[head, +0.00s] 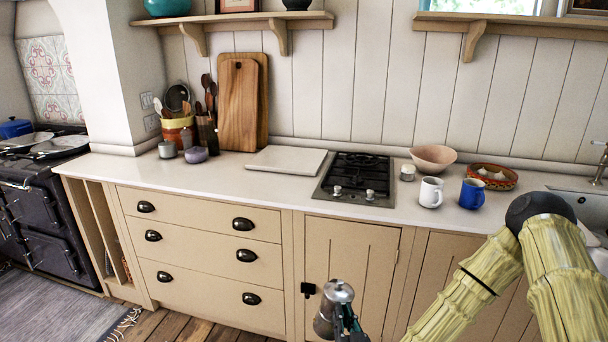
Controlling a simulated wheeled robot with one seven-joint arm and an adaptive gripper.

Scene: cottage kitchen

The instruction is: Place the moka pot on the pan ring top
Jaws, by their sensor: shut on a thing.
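The moka pot (325,312) is a silver metal pot with a rounded lid, low at the bottom of the head view, in front of the cupboard doors and below the counter level in the picture. My gripper (346,322) is shut on it at its right side; the fingertips are partly hidden and cut off by the lower frame edge. The pan ring top (346,188) is a small black hob with grates and two silver knobs, set in the white counter (240,188) behind and above the pot in the picture. Its grates are bare.
A white mug (430,192), a blue mug (473,194), a small grey cup (407,173), a pinkish bowl (433,157) and a patterned dish (491,177) stand right of the hob. A white board (286,160) lies left of it.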

